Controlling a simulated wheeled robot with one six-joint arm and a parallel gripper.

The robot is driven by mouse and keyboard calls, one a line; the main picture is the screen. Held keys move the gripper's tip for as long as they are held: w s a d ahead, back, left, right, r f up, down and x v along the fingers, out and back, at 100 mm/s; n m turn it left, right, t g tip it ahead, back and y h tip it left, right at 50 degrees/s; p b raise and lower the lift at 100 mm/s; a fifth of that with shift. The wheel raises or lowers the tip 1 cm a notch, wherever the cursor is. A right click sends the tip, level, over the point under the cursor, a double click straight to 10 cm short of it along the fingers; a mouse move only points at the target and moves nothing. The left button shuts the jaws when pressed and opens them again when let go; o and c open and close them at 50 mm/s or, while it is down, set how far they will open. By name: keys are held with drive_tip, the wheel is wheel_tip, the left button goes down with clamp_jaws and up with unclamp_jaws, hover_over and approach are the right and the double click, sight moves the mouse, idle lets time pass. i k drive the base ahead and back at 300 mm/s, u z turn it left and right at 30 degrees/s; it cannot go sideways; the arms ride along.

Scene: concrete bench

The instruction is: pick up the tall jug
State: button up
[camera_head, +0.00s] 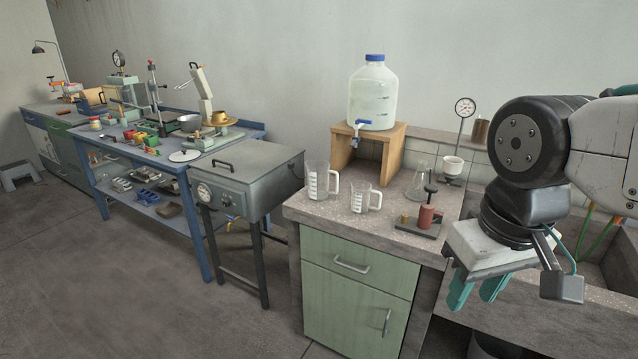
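The tall jug (317,182) is a clear measuring jug with white marks and a handle on its right. It stands upright on the speckled worktop (335,222), near its left end. A shorter clear jug (361,199) with a similar handle stands just right of it. My gripper (478,290) hangs at the lower right, in front of the worktop and well to the right of both jugs. Its two teal fingers point down with a gap between them, and nothing shows in the gap.
A large water bottle (373,93) with a blue tap stands on a wooden stand (396,140) behind the jugs. A glass flask (420,182) and a red device (428,217) stand to their right. A grey metal box (250,172) on legs stands left of the worktop.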

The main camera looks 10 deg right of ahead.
sight(318, 171)
drive_tip(key=u, duration=1.65)
drive_tip(key=i, duration=3.65)
drive_tip(key=z, duration=3.8)
drive_tip(key=i, duration=0.4)
drive_tip(key=u, duration=0.15)
